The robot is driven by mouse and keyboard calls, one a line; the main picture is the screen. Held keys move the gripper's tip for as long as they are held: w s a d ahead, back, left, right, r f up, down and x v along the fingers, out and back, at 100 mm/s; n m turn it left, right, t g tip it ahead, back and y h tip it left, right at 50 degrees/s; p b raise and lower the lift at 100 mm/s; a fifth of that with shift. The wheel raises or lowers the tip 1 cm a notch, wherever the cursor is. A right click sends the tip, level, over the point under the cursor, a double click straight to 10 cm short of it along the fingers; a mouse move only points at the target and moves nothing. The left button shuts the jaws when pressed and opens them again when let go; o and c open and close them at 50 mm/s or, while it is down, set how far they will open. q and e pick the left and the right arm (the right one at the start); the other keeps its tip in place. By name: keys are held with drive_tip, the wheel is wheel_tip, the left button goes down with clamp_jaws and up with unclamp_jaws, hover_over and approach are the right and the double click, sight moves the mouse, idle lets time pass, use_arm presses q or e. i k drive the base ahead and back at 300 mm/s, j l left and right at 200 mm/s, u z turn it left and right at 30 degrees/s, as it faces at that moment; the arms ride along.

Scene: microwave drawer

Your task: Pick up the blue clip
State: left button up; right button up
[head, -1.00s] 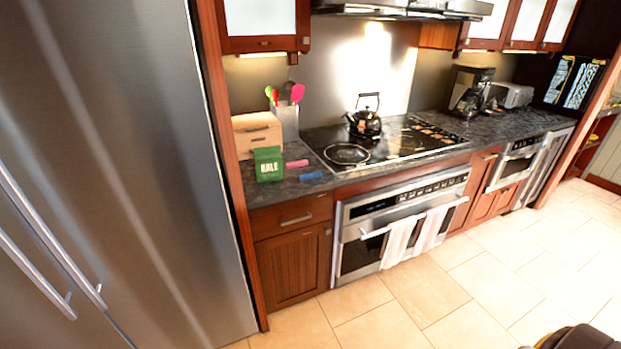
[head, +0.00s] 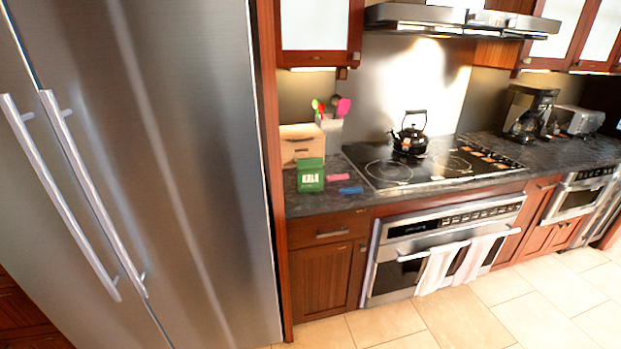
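The blue clip (head: 351,190) lies flat on the dark stone counter (head: 322,203), near its front edge and left of the cooktop. A pink clip-like piece (head: 338,177) lies just behind it. A green box with white lettering (head: 311,175) stands to its left. Neither of my grippers is in the head view, and nothing touches the blue clip.
The steel fridge (head: 150,180) fills the left side. A wooden box (head: 301,145) and a utensil holder (head: 330,128) stand behind the green box. The black cooktop (head: 440,165) with a kettle (head: 410,135) is to the right. The tiled floor (head: 480,318) in front is clear.

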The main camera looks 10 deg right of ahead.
sight(347, 191)
drive_tip(key=i+l+u, duration=0.1)
drive_tip(key=l, duration=0.3)
drive_tip(key=i+l+u, duration=0.1)
drive_tip(key=l, duration=0.3)
drive_tip(key=i+l+u, duration=0.1)
drive_tip(key=i+l, duration=0.15)
drive_tip(key=l, duration=0.15)
drive_tip(key=i+l+u, duration=0.1)
drive_tip(key=l, duration=0.3)
